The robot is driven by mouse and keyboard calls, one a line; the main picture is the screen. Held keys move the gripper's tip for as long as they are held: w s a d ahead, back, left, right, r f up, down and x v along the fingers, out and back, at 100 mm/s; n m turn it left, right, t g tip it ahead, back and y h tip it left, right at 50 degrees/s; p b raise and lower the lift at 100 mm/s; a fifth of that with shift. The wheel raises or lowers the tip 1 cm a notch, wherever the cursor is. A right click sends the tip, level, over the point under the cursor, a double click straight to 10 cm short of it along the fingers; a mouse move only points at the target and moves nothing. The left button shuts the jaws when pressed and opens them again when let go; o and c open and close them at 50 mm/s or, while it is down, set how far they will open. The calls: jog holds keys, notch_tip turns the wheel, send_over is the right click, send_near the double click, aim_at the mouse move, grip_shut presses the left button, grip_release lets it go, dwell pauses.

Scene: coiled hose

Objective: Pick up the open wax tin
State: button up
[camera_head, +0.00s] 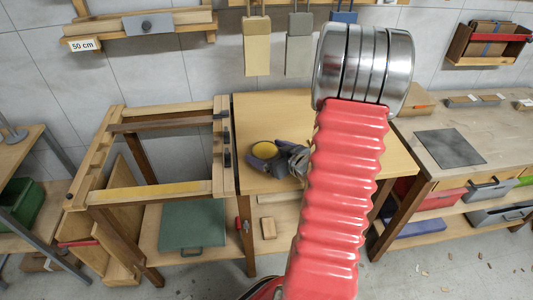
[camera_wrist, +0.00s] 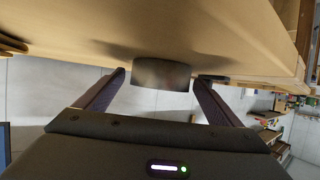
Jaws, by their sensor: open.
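The open wax tin (camera_head: 265,149) is a small round dark tin with yellow wax in its top. It stands on the light wooden bench top, left of my red arm in the head view. In the wrist view, which is upside down, the tin (camera_wrist: 162,75) shows as a dark grey cylinder in the middle. My gripper (camera_head: 277,157) is at the tin, and its two dark fingers (camera_wrist: 160,79) are open, one to each side of it, with a narrow gap on both sides. I cannot tell how far the fingertips reach past the tin's near side.
The wooden bench top (camera_head: 270,108) is otherwise clear where it shows; my arm hides its right part. A wooden frame (camera_head: 160,190) adjoins it on the left. A workbench with a dark plate (camera_head: 450,148) stands at right. Tools hang on the tiled wall behind.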

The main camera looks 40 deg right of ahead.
jog(key=shift+w+f, duration=0.25)
jog(key=shift+w, duration=0.3)
jog(key=shift+d+r, duration=0.1)
jog(key=c, duration=1.6)
